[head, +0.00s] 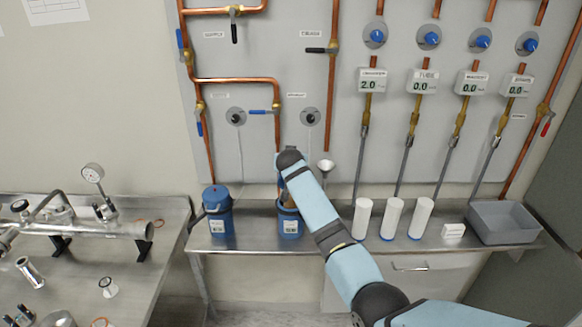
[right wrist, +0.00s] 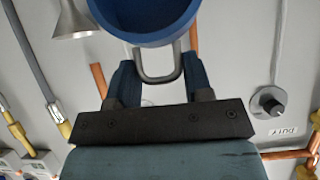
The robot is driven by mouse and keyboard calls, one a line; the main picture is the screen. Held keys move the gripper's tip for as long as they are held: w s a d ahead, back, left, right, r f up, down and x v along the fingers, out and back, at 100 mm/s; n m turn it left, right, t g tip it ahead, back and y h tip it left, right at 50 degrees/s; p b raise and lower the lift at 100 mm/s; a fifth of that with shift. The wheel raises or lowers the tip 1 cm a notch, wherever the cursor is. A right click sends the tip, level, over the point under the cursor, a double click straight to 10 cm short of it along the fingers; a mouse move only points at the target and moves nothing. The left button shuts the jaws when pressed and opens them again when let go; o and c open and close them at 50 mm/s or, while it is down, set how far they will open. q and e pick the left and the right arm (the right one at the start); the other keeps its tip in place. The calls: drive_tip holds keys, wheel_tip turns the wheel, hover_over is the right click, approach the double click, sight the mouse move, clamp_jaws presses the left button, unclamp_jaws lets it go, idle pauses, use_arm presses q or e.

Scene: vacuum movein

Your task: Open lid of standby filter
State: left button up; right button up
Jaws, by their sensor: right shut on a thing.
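Two blue canisters stand on the steel bench at the back wall. The left canister (head: 218,210) has its blue lid on and a dark handle at its side. The right canister (head: 290,225), under the wall label that seems to read standby, has its top partly covered by my right arm. In the right wrist view, my right gripper (right wrist: 157,72) is shut on the grey wire handle (right wrist: 155,78) of a round blue part (right wrist: 145,22), seemingly the lid. That part is cut off by the picture edge; whether it touches the canister is unclear. My left gripper is out of view.
White cylinders (head: 392,218) and a grey tray (head: 503,222) stand right of the canisters. A funnel (head: 326,166) hangs close behind my right arm. Copper pipes and valves cover the wall panel. A second table (head: 125,240) with pipe fittings is at left.

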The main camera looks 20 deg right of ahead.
drive_tip(key=shift+w+d+r, duration=0.1)
drive_tip(key=shift+w+r, duration=0.35)
drive_tip(key=shift+w+d+f+g, duration=0.2)
drive_tip(key=shift+w+g, duration=0.3)
drive_tip(key=shift+g, duration=0.2)
drive_tip(key=o, duration=1.2)
drive_tip(key=shift+f, duration=0.1)
drive_tip(key=shift+s, duration=0.1)
drive_tip(key=shift+s+a+r, duration=0.2)
drive_tip(key=shift+s+r, duration=0.05)
drive_tip(key=shift+s, duration=0.2)
drive_tip(key=b+v, duration=0.1)
drive_tip(key=v, duration=1.1)
drive_tip(key=shift+s+d+r, duration=0.1)
drive_tip(key=shift+s+r, duration=0.1)
drive_tip(key=shift+r, duration=0.2)
